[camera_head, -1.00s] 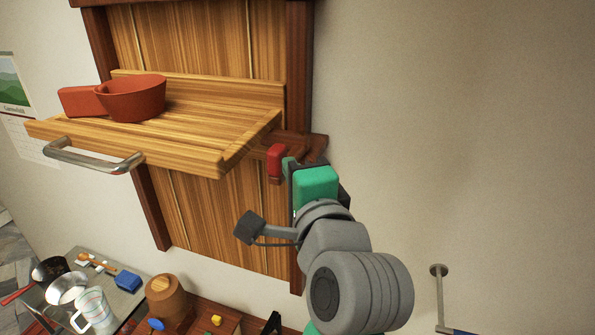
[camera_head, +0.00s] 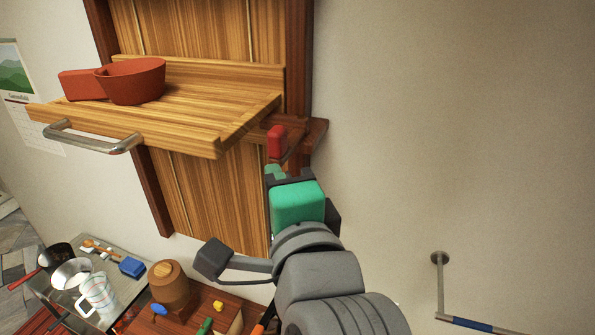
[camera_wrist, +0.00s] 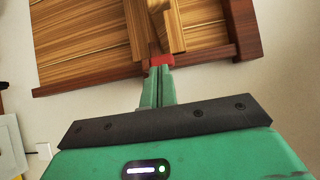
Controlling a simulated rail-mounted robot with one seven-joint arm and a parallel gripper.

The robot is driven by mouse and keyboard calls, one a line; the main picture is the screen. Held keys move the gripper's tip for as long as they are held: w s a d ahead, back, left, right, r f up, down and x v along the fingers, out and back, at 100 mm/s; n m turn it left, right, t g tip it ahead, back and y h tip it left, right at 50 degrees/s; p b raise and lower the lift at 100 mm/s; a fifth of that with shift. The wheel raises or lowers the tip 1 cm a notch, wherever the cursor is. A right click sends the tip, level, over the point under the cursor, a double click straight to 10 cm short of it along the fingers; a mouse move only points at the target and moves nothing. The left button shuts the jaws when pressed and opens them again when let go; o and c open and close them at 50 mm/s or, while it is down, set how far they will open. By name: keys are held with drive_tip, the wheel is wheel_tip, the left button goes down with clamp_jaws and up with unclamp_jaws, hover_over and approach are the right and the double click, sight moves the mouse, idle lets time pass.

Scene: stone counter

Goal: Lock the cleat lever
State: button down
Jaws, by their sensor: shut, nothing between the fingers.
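The cleat lever shows as a red-tipped handle (camera_head: 277,141) at the right side of the wooden shelf, by a dark wooden bracket (camera_head: 315,133). In the wrist view its red end (camera_wrist: 161,60) lies just beyond my fingertips. My gripper (camera_head: 274,171), with a green body, is just below the red end in the head view. Its green fingers (camera_wrist: 157,90) are together and empty. I cannot tell whether they touch the lever. The lever's pivot is not clearly visible.
The wooden shelf (camera_head: 180,125) has a metal handle (camera_head: 90,141) and holds a red pan (camera_head: 132,82). Below left, a tray (camera_head: 113,265) carries a jug and other items beside a wooden pot (camera_head: 170,285). Bare wall lies right; a metal rail (camera_head: 440,290) is at lower right.

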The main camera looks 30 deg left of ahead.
drive_tip(key=shift+s+a, duration=0.2)
drive_tip(key=shift+s, duration=1.05)
drive_tip(key=s+d+r+n+t+h, duration=0.3)
drive_tip(key=d+t+h, duration=0.3)
drive_tip(key=d, duration=0.4)
drive_tip(key=s+d+r+n+t+h, duration=0.3)
drive_tip(key=d+r+n+t+h, duration=0.3)
drive_tip(key=d, duration=0.4)
drive_tip(key=shift+d+r+h, duration=0.15)
drive_tip(key=shift+r+h, duration=0.1)
drive_tip(key=shift+h, duration=0.05)
